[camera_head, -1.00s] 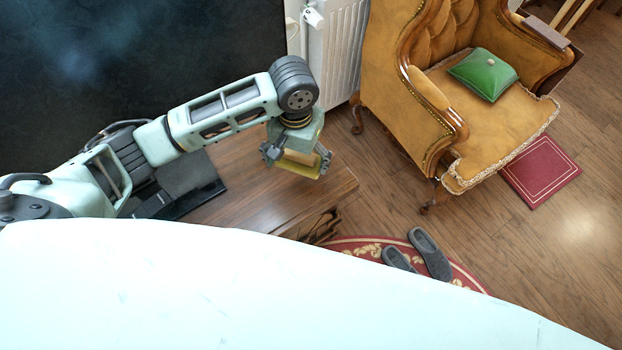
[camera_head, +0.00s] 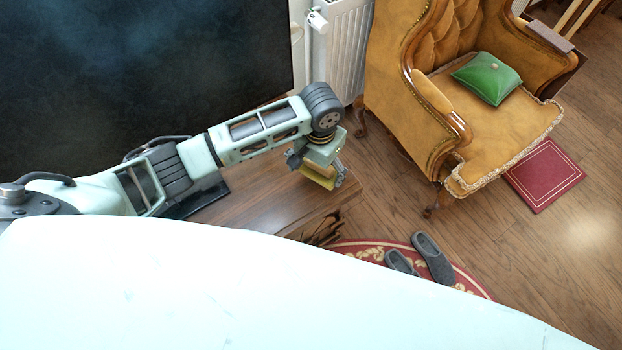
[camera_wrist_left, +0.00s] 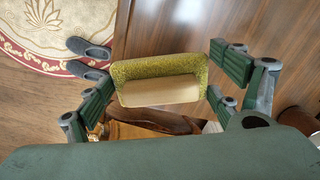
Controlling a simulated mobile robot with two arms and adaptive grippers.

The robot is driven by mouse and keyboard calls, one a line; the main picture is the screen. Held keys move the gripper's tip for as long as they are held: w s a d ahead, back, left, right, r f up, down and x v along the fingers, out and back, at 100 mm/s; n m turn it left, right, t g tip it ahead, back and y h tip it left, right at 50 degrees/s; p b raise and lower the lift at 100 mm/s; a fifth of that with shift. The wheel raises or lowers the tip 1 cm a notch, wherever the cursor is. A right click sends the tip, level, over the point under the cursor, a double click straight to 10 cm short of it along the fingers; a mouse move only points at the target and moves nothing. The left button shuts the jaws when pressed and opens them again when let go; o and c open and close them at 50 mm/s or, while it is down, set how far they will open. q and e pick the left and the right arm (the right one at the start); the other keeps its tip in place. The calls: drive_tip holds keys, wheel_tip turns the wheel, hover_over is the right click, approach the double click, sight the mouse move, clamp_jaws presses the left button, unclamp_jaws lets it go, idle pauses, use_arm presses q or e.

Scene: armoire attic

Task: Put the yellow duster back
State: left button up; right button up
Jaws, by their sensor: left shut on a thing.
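The yellow duster (camera_wrist_left: 160,68) shows in the left wrist view as a block with a fuzzy yellow-green rim and a pale tan middle. It lies between the two green finger pads of my left gripper (camera_wrist_left: 160,85), which is shut on it. In the head view the duster (camera_head: 318,178) shows as a yellow strip under my left gripper (camera_head: 320,172). The gripper is over the right end of the dark wooden table (camera_head: 270,212). I cannot tell how high above the tabletop the duster is. My right gripper is not in view.
A large black screen (camera_head: 130,70) stands along the back of the table. A mustard armchair (camera_head: 500,130) with a green cushion (camera_head: 487,78) stands to the right. A white radiator (camera_head: 345,50) is behind.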

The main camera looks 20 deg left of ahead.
sight(311, 188)
use_arm(q)
drive_tip(key=shift+s+a+f, duration=0.55)
drive_tip(key=shift+s+a, duration=0.05)
drive_tip(key=shift+s, duration=0.15)
drive_tip(key=shift+s+f, duration=0.1)
drive_tip(key=shift+f, duration=2)
drive_tip(key=shift+f, duration=0.15)
drive_tip(key=o, duration=1)
wheel_tip(311, 188, up, 12)
drive_tip(key=shift+r+p, duration=0.2)
drive_tip(key=shift+p, duration=0.3)
